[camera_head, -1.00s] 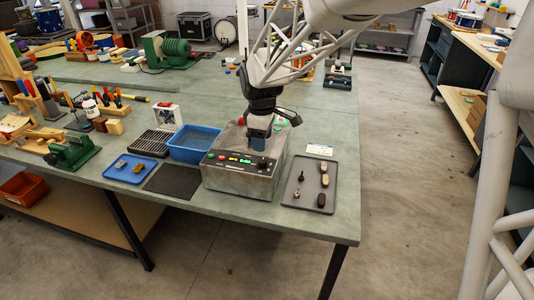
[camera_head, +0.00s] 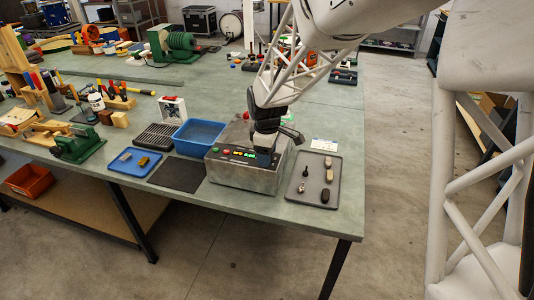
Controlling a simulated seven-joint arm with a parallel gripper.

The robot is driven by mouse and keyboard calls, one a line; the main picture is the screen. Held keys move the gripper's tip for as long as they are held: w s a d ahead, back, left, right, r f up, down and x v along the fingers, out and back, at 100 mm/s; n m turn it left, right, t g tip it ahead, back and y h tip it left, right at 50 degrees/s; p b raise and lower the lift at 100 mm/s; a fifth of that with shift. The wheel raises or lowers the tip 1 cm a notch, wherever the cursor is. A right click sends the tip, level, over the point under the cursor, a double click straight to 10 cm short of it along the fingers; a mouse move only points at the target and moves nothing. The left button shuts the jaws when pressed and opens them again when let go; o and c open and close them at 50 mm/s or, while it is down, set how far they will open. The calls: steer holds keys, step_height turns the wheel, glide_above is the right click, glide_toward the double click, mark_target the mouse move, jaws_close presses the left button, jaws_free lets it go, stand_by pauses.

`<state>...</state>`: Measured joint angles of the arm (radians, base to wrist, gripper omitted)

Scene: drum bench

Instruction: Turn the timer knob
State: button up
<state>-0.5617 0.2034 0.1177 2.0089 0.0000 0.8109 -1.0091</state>
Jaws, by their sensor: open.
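A grey metal control box (camera_head: 245,178) stands near the front edge of the green bench. Its sloped black front panel carries a red button (camera_head: 215,149), a green button (camera_head: 226,152) and a small lit display (camera_head: 245,154). My gripper (camera_head: 264,150) points down over the right end of this panel, with its fingers at or just in front of the place of the timer knob. The knob is hidden behind the fingers, so I cannot tell whether they touch it. The gripper is open, though the gap between the fingers is hard to see.
A grey tray (camera_head: 327,208) with several small parts lies right of the box. A blue bin (camera_head: 192,138), a black mat (camera_head: 188,181) and a blue tray (camera_head: 124,170) lie to its left. A white card (camera_head: 324,145) lies behind the grey tray. The bench front edge is close.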

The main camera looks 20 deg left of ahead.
steer(key=shift+f, duration=0.1)
steer(key=c, duration=0.9)
